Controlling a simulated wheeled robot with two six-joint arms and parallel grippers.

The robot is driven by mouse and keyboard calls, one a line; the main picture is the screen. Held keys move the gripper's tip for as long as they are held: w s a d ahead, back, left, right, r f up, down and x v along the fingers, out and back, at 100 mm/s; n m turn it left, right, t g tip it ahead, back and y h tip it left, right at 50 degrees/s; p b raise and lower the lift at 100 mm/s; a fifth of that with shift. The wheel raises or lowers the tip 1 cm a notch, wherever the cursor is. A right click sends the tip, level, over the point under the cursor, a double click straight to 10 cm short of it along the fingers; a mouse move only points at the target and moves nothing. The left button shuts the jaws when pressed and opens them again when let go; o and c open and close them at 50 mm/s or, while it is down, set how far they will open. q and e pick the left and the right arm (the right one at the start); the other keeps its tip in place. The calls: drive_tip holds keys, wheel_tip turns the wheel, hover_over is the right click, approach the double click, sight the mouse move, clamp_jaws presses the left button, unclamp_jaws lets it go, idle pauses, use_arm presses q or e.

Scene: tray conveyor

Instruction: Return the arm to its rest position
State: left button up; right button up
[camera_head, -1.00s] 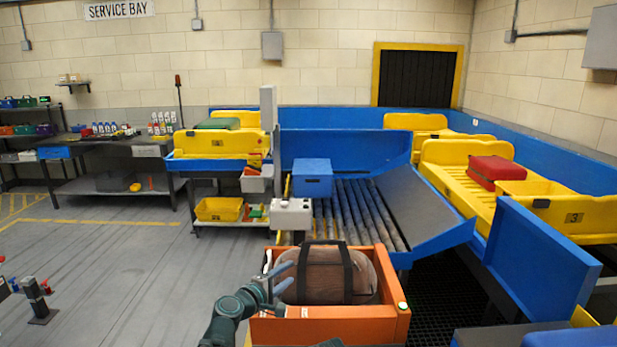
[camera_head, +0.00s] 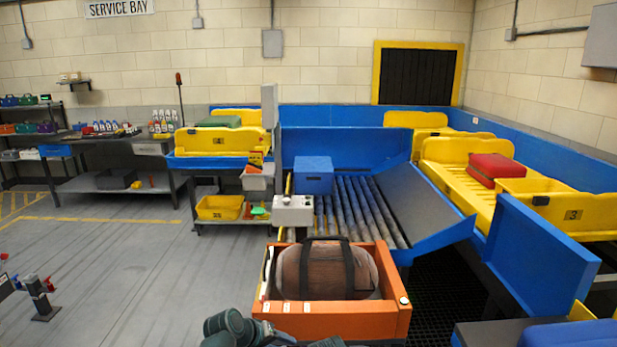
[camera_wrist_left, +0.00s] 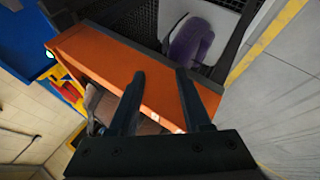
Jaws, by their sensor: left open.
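My left arm shows in the head view only as dark green links at the bottom edge, in front of the orange tray (camera_head: 335,323); its gripper is out of that view. In the left wrist view my left gripper (camera_wrist_left: 160,80) is open, with nothing between its two dark fingers. The orange tray (camera_wrist_left: 100,58) lies beyond and below the fingers there. A brown bag with dark straps (camera_head: 312,272) sits in the tray; part of it shows in the wrist view (camera_wrist_left: 102,105). My right gripper is not in view.
A roller conveyor (camera_head: 365,215) with a blue box (camera_head: 313,175) lies behind the tray. A grey control box (camera_head: 293,210) stands beside the rollers. The floor at the left (camera_head: 130,265) is mostly clear.

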use_arm(q)
drive_tip(key=s+a+f+m+g+y, duration=0.2)
drive_tip(key=s+a+g+y, duration=0.1)
drive_tip(key=s+a, duration=0.25)
drive_tip(key=s+a+f+m+g+y, duration=0.2)
drive_tip(key=s+a+f+y, duration=0.15)
drive_tip(key=s, duration=0.25)
drive_tip(key=s+d+r+m+p, duration=0.1)
drive_tip(key=s+d+r+p, duration=0.1)
drive_tip(key=d, duration=0.3)
drive_tip(key=s+d+r+m+g+p, duration=0.1)
drive_tip(key=s+d+r+m+p, duration=0.1)
drive_tip(key=d, duration=0.3)
drive_tip(key=shift+s+r+y+p, duration=0.35)
drive_tip(key=shift+s+r+p, duration=0.15)
drive_tip(key=shift+s+r, duration=0.3)
